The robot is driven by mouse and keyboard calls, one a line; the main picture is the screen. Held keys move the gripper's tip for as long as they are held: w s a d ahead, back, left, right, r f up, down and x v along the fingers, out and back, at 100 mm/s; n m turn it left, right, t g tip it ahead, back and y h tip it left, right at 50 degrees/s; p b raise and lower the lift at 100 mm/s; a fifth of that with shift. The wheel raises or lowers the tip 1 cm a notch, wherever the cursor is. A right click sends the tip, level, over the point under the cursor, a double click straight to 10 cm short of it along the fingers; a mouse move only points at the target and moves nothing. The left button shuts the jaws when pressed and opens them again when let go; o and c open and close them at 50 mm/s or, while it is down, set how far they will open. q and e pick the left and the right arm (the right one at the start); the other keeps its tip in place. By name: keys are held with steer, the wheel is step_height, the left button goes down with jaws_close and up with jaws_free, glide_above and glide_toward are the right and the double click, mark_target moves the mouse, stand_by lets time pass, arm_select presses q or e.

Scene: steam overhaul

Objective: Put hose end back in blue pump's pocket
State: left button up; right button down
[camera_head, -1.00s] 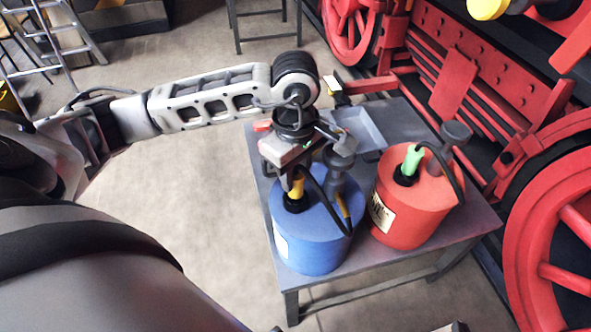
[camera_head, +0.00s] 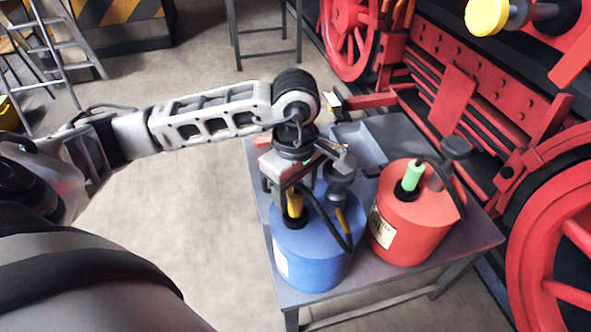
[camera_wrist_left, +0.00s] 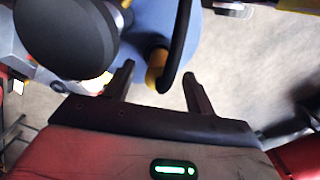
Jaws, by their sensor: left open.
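The blue pump (camera_head: 308,262) stands upright on a grey table. Its yellow hose end (camera_head: 294,205) stands upright in the dark round pocket (camera_head: 294,221) on the pump's top; how deep it sits I cannot tell. The black hose (camera_head: 331,229) arches from it towards the pump's right side. My left gripper (camera_head: 293,193) is over the pump, open around the hose end. In the left wrist view the yellow hose end (camera_wrist_left: 157,72) shows between the two spread fingers (camera_wrist_left: 158,88), apart from both. My right gripper is out of view.
A red pump (camera_head: 412,228) with a green hose end (camera_head: 412,176) stands close on the right. A grey tray (camera_head: 362,147) lies behind. The blue pump's dark knob (camera_head: 340,171) rises beside my gripper. Red locomotive wheels (camera_head: 560,240) stand beyond the table (camera_head: 262,195).

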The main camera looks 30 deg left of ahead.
arm_select(q)
step_height(320, 180, up, 16)
steer(key=p, duration=0.1)
steer(key=shift+p, duration=0.4)
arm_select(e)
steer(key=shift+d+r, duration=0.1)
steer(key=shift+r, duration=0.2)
arm_select(q)
steer(key=shift+f, duration=0.15)
